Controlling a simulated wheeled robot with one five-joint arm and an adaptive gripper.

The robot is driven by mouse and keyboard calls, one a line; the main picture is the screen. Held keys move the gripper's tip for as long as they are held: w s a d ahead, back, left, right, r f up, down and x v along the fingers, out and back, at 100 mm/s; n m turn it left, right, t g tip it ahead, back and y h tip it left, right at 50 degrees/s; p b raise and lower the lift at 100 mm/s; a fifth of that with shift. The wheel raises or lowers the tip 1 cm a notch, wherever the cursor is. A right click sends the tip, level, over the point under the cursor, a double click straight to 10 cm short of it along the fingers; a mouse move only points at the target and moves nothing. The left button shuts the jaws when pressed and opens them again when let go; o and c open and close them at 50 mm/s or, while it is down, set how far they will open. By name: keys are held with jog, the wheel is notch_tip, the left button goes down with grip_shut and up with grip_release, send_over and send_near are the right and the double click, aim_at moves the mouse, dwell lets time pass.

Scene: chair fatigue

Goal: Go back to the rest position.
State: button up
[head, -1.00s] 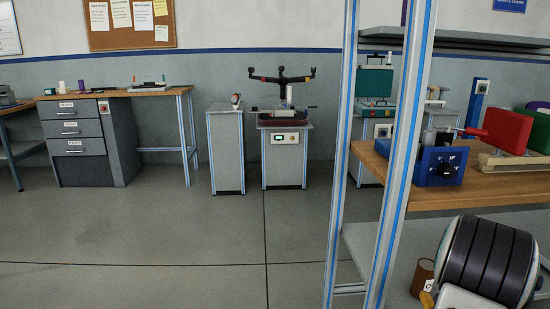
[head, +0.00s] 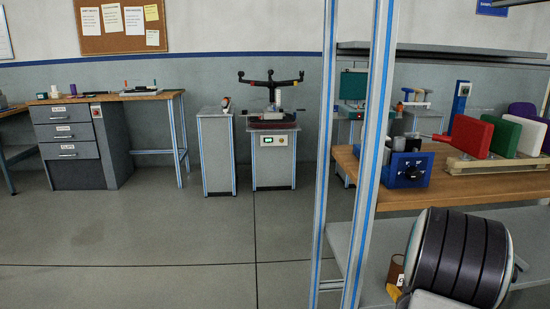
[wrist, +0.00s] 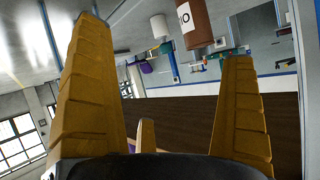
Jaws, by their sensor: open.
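My gripper (wrist: 165,60) shows in the wrist view with its ridged yellow fingers spread wide. Nothing is held between them. A brown can (wrist: 194,22) with a white label shows beyond the fingers at the top of that view, which is strongly tilted. In the head view the brown can (head: 397,270) is low on the right, partly hidden. A small yellow tip shows beside it; I cannot tell whether they touch. The rest position itself is not marked in any view.
A blue-edged post (head: 370,150) stands close at centre right. Behind it a wooden bench (head: 385,190) bears a blue dial box (head: 408,169) and red (head: 470,136), green and white panels. A drawer cabinet (head: 75,150) and a test stand (head: 273,160) are at the back. The floor at centre left is clear.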

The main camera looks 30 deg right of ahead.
jog(key=w+a+r+n+y+p, duration=0.35)
jog(key=a+r+p, duration=0.35)
jog(key=a+r, duration=0.25)
jog(key=w+a+r+n+y+p, duration=0.2)
jog(key=w+a+r+y+p, duration=0.15)
jog(key=a+r+p, duration=0.5)
jog(key=s+a+r+n+g+y+p, duration=0.1)
jog(key=s+a+r+n+p, duration=0.2)
jog(key=s+a+r+p, duration=0.3)
jog(key=s+a+r+n+g+y+p, duration=0.2)
jog(key=s+a+r+p, duration=0.4)
jog(key=a+r, duration=0.5)
jog(key=s+a+n, duration=0.1)
jog(key=a, duration=0.2)
jog(key=shift+a+y, duration=0.2)
jog(key=shift+y, duration=0.1)
jog(key=shift+n, duration=0.25)
